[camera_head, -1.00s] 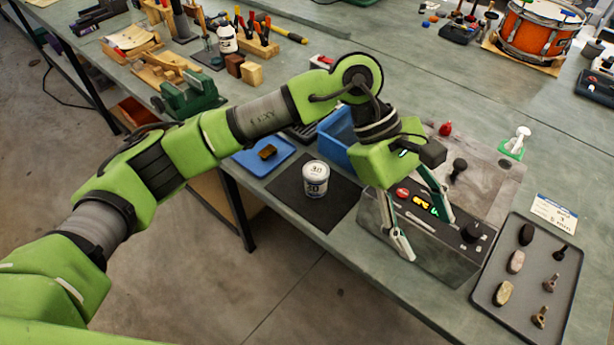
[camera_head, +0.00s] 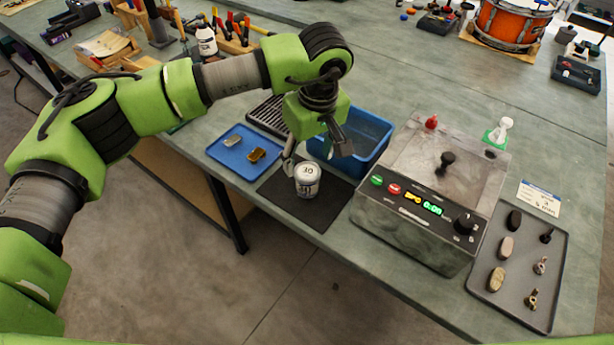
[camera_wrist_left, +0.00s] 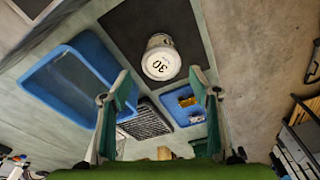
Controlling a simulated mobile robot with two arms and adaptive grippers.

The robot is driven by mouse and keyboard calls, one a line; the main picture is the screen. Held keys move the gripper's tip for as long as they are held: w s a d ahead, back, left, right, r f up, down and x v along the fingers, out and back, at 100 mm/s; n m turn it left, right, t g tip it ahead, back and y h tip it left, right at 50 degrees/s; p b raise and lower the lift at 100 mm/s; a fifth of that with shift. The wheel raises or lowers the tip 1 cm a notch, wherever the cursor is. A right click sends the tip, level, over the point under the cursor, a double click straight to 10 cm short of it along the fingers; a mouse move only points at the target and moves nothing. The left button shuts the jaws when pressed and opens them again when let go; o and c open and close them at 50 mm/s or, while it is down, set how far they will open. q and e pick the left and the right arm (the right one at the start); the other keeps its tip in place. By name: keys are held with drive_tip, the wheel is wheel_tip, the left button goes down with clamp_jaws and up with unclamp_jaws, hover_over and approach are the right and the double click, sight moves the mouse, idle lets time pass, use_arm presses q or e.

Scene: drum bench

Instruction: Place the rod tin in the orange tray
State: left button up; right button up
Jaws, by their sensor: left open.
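A white tin (camera_head: 307,180) with "30" on its lid stands upright on a black mat (camera_head: 280,195) near the bench's front edge; I cannot tell for sure that it is the rod tin. My left gripper (camera_head: 316,155) is open and empty, its fingers pointing down just behind and above the tin. In the left wrist view, the tin (camera_wrist_left: 160,64) appears between the two spread fingertips (camera_wrist_left: 160,78), with no finger visibly closed on it. I see no tray that is clearly orange. My right gripper is not in view.
A blue bin (camera_head: 378,139) stands close behind the mat. A blue tray (camera_head: 228,157) with small blocks lies left of it. A grey machine (camera_head: 405,225) with a lit display stands to the right, beside a dark tray (camera_head: 522,290) of stones and small parts.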

sight(308, 171)
use_arm(q)
wheel_tip(308, 171, down, 5)
drive_tip(key=shift+a+r+p, duration=0.1)
drive_tip(key=shift+a+p, duration=0.05)
drive_tip(key=shift+p, duration=0.9)
drive_tip(key=shift+f, duration=0.45)
drive_tip(key=c, duration=1.3)
drive_tip(key=shift+w+r, duration=0.1)
